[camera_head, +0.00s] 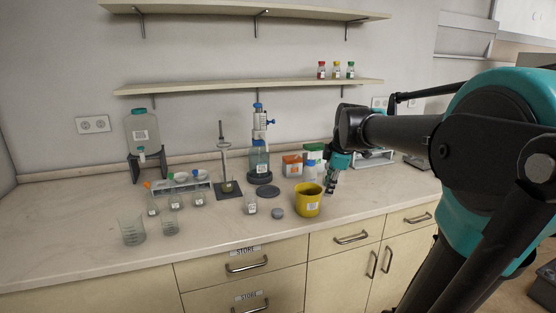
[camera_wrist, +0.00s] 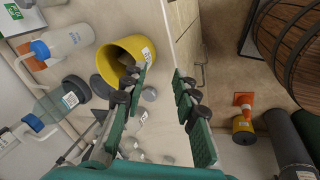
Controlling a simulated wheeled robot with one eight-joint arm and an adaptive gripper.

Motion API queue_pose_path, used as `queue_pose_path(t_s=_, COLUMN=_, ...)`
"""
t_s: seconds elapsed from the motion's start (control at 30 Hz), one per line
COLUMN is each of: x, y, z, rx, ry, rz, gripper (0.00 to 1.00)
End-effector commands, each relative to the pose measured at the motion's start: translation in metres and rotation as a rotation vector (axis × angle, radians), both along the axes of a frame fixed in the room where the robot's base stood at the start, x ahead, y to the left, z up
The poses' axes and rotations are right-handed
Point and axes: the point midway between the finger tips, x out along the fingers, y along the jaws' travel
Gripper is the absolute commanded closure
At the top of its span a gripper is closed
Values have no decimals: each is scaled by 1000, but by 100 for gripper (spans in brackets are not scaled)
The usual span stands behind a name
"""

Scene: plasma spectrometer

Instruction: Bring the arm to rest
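My gripper (camera_wrist: 168,115) shows in the wrist view with its two green-padded fingers apart and nothing between them. In the head view my gripper (camera_head: 331,182) hangs from my arm, pointing down just right of the yellow bucket (camera_head: 307,204), over the counter near its front edge. The yellow bucket also shows in the wrist view (camera_wrist: 118,52), beside the left finger. I cannot tell whether the finger touches it. My arm reaches across the right half of the head view.
The counter (camera_head: 80,240) holds beakers (camera_head: 132,230), a clamp stand (camera_head: 226,170), a dispenser bottle (camera_head: 258,155) and boxes (camera_head: 292,166) close to my gripper. Shelves (camera_head: 240,88) hang above. The wrist view shows a barrel (camera_wrist: 290,40) and a traffic cone (camera_wrist: 244,100). The counter's front left is clear.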

Motion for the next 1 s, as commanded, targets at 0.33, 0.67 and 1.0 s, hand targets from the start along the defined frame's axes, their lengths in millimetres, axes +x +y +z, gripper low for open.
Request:
queue_pose_path(t_s=0.33, x=-97, y=-5, z=-136, rx=215, ry=39, rz=-744, gripper=71)
queue_pose_path(t_s=0.67, x=-182, y=-10, z=-217, rx=385, ry=45, rz=-1264, gripper=71)
queue_pose_path(t_s=1.0, x=-193, y=-11, z=-226, rx=412, ry=45, rz=-1341, gripper=71)
